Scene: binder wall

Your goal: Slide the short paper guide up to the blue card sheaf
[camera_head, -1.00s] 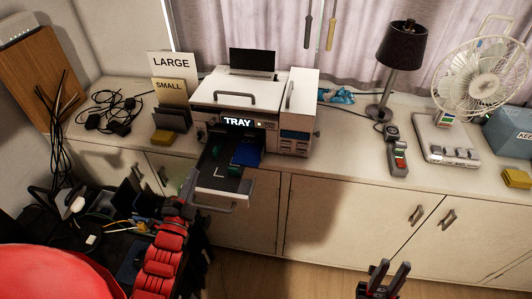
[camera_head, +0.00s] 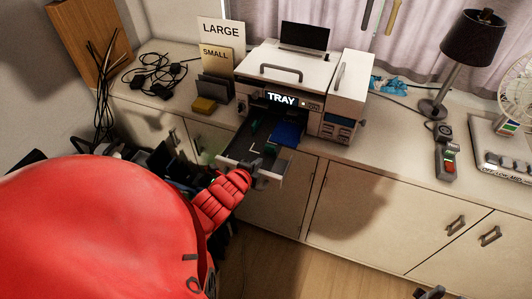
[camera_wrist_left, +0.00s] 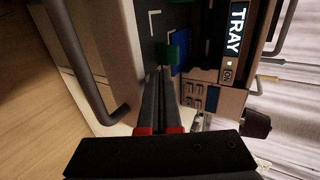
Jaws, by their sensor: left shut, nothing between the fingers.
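The blue card sheaf (camera_head: 287,134) lies in the printer's pulled-out tray (camera_head: 238,150), under the TRAY sign. In the left wrist view, the sheaf (camera_wrist_left: 180,64) is partly hidden behind a green paper guide (camera_wrist_left: 176,46). I cannot tell whether they touch, and no marking shows whether this is the short guide. My left gripper (camera_head: 260,164) is over the tray's front part. In its wrist view, the shut, empty fingers (camera_wrist_left: 161,70) point at the green guide, close to its edge; contact is unclear. My right gripper (camera_head: 430,293) only peeks in at the bottom edge.
The tray's front handle (camera_wrist_left: 95,85) runs beside my left fingers. The printer body (camera_head: 300,70) rises behind the tray. LARGE (camera_head: 221,30) and SMALL (camera_head: 218,54) signs stand left of it. A lamp (camera_head: 470,40) and handheld device (camera_head: 446,158) are to the right.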

